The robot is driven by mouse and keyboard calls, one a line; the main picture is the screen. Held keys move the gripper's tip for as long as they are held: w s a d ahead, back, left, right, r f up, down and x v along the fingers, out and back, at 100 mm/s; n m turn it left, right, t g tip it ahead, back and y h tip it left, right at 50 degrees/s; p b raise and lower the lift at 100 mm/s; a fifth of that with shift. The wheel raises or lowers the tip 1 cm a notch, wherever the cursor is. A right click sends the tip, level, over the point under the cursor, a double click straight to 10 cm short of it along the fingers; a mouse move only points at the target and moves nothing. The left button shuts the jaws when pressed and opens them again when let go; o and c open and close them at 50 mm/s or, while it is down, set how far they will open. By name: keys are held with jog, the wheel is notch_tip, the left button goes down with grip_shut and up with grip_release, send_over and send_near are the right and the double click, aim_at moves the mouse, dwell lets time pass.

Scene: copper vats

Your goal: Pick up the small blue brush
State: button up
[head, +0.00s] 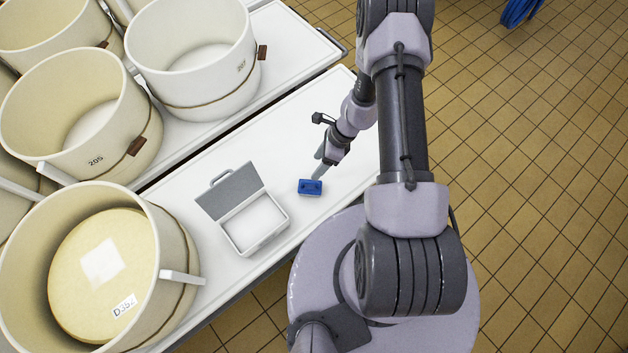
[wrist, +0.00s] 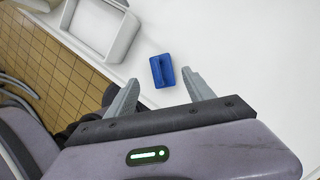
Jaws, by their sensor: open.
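The small blue brush (head: 311,187) lies on the white tabletop, to the right of an open case. It also shows in the wrist view (wrist: 162,71), with its raised handle facing up. My gripper (head: 319,168) is just behind the brush in the head view. In the wrist view my gripper (wrist: 160,88) is open and empty, with one finger on each side. The brush lies a little beyond the fingertips, roughly centred between them and not visibly touched.
The open grey-lidded case (head: 255,222) stands left of the brush. The white table (head: 345,125) is clear around the brush. Tiled floor (head: 540,180) lies to the right.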

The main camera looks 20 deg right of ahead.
aim_at(306, 183)
jog(key=b+x, duration=0.2)
jog(key=x, duration=0.6)
jog(key=f+b, duration=0.1)
jog(key=f, duration=0.2)
jog(key=f+b, duration=0.1)
jog(key=shift+s+a+f+b, duration=0.3)
jog(key=shift+a+f+b, duration=0.05)
jog(key=shift+a+f, duration=0.25)
jog(key=shift+f, duration=0.05)
jog(key=shift+r, duration=0.1)
grip_shut()
jog(key=shift+w+r, duration=0.1)
jog(key=shift+r, duration=0.3)
jog(key=r+p, duration=0.1)
jog(key=s+r+p, duration=0.1)
jog(key=r, duration=0.1)
jog(key=shift+a, duration=0.1)
jog(key=s+a+r+p, duration=0.1)
jog(key=s+a, duration=0.3)
jog(key=s, duration=1)
jog(key=shift+s+a+p, duration=0.15)
jog(key=shift+s+p, duration=0.1)
jog(key=shift+p, duration=0.1)
jog(key=shift+r, duration=0.1)
